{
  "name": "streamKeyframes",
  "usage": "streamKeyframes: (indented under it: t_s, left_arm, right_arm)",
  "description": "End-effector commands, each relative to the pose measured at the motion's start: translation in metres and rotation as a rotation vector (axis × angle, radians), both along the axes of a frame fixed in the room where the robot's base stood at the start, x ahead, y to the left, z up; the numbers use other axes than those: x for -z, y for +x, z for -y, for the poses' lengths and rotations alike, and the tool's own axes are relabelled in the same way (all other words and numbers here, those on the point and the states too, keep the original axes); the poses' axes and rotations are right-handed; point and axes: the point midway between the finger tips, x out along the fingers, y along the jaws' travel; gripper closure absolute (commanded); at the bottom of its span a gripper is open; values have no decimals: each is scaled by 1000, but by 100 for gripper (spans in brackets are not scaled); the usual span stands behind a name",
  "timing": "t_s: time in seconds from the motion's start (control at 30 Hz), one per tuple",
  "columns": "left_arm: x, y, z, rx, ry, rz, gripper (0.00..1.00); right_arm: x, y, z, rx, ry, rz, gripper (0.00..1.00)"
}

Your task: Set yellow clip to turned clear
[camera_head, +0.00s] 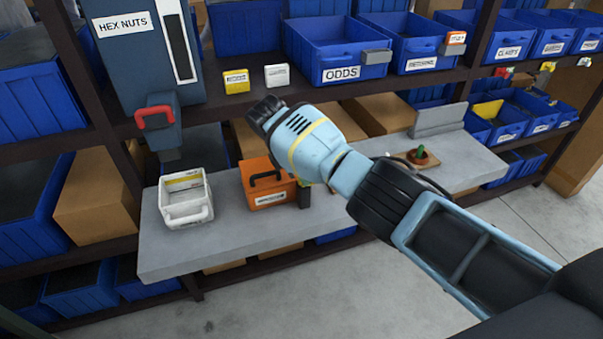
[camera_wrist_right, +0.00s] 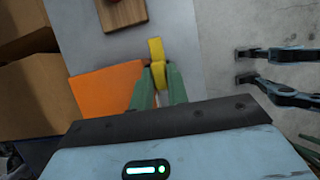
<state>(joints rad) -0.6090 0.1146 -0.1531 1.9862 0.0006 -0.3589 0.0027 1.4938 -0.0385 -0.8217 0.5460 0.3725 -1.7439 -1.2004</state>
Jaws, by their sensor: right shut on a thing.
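In the right wrist view, a yellow clip (camera_wrist_right: 156,50) shows between and beyond the green fingertips of my right gripper (camera_wrist_right: 159,82). The gripper is shut on it. The clip lies beside an orange bin (camera_wrist_right: 103,92), and I cannot tell whether the two touch. In the head view, my right arm reaches in from the right over the grey bench. Its wrist hides most of the gripper; only a thin green and yellow sliver shows at the right side of the orange bin (camera_head: 263,190). My left gripper is not in view.
A white bin (camera_head: 186,200) stands left of the orange bin on the grey bench (camera_head: 230,245). A board with a red-brown item (camera_head: 422,160) lies further right. Above are a hex nuts dispenser (camera_head: 145,50) and blue bins (camera_head: 335,50). The bench's front left is clear.

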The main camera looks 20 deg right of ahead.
Motion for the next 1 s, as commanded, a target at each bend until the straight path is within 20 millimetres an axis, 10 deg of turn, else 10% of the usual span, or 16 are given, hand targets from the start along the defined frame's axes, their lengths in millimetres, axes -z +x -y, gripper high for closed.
streamKeyframes:
  t_s: [0.23, 0.57, 1.0]
  left_arm:
    - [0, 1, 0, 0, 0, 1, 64]
    - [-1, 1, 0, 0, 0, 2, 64]
    - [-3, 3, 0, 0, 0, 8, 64]
  right_arm:
    - [0, 0, 1, 2, -1, 0, 62]
    - [-4, 0, -1, 0, 0, 1, 62]
    - [-60, 0, -25, 1, 0, 1, 62]
